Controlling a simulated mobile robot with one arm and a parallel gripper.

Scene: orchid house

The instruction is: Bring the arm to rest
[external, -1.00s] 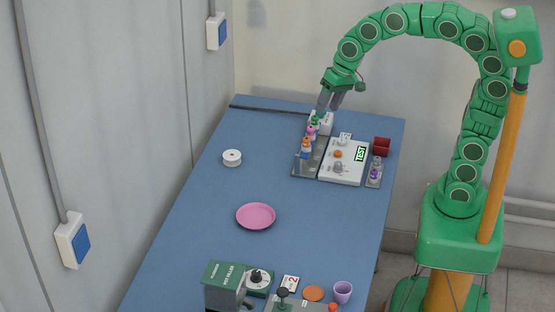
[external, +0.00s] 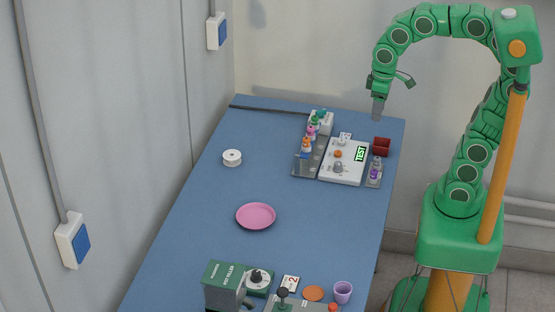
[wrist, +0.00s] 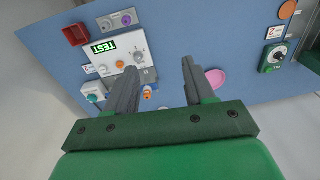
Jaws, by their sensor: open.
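My gripper (external: 377,110) hangs from the curved green arm, above the far right edge of the blue table (external: 200,215). In the wrist view my gripper (wrist: 160,80) shows two grey fingers spread apart with nothing between them. The fingers point down toward the table, and the gripper appears apart from everything on it. The left finger hides part of the equipment there.
A white spool (external: 232,157) and pink plate (external: 256,216) lie mid-table. A green machine (external: 222,285) is at the near end.

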